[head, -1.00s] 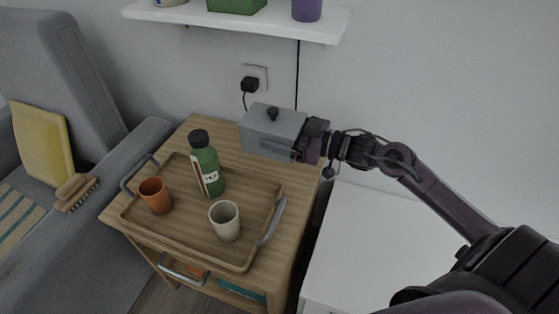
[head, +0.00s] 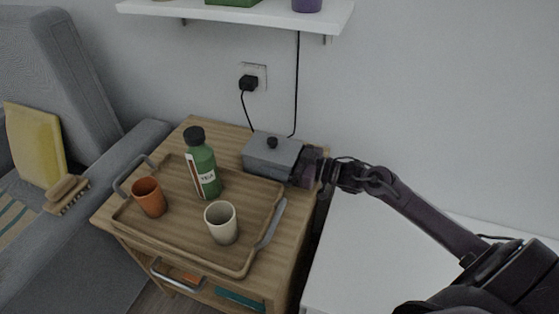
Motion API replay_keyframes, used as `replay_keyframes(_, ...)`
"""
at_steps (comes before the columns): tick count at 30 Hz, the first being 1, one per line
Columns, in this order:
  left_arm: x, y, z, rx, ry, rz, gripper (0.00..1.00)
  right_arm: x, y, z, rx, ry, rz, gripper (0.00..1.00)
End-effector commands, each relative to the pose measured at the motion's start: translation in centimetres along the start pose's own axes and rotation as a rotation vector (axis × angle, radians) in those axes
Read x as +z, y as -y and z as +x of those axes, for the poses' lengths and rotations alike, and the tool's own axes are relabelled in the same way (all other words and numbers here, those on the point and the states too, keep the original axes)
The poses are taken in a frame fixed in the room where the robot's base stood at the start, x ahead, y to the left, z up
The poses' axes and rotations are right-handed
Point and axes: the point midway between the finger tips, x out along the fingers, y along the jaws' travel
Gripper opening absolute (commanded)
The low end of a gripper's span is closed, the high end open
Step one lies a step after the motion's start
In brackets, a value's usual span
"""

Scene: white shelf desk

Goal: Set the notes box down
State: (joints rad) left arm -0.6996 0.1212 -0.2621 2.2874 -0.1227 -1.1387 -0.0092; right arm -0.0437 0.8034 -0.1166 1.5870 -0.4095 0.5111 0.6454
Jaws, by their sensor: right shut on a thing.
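The notes box (head: 268,158) is a grey box with a lid and a dark round knob. It is at the back right of the wooden side table (head: 228,130), behind the tray, and looks level. It appears to be at or very close to the tabletop; I cannot tell whether its underside touches. My right gripper (head: 303,166) comes in from the right and is shut on the box's right end. Its fingertips are partly hidden against the box. My left gripper is not in view.
A wooden tray (head: 180,232) with metal handles fills the front of the table. It holds a green tea bottle (head: 203,170), an orange cup (head: 149,197) and a cream cup (head: 221,222). A black cable (head: 297,85) hangs behind the box. A white shelf (head: 235,14) is above.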

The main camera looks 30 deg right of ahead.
Motion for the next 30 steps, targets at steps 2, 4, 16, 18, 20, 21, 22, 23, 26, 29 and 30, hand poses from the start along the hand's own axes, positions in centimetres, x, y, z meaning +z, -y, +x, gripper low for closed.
replay_keyframes(2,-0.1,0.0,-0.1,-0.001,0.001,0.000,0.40,-0.2,0.1,0.0,-0.001,-0.001,-0.001,0.53)
replay_keyframes(4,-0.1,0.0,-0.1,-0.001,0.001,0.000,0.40,-0.2,0.0,0.0,-0.001,-0.001,-0.001,0.53)
replay_keyframes(16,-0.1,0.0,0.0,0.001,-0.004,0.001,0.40,0.2,0.1,0.0,0.000,0.002,0.001,1.00)
replay_keyframes(18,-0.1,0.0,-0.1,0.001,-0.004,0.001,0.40,0.2,0.1,0.0,0.000,0.002,0.001,1.00)
replay_keyframes(20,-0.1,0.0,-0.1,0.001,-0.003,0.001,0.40,0.0,0.1,0.0,0.000,0.001,0.001,1.00)
replay_keyframes(21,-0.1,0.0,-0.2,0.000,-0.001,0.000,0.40,-0.2,0.1,0.0,-0.001,0.001,0.000,1.00)
replay_keyframes(22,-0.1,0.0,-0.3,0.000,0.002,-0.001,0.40,-0.1,0.1,-0.3,0.000,0.003,0.001,1.00)
replay_keyframes(23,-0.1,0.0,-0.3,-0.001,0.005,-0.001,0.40,-0.1,0.0,-0.6,0.001,0.004,0.001,1.00)
replay_keyframes(26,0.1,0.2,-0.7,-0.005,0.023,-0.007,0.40,-0.1,0.1,-2.1,0.001,0.007,0.002,1.00)
replay_keyframes(29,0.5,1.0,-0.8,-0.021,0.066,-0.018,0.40,-0.1,0.1,-4.2,0.002,0.007,0.003,1.00)
replay_keyframes(30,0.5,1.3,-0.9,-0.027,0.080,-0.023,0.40,-0.1,0.1,-5.0,0.001,0.008,0.003,1.00)
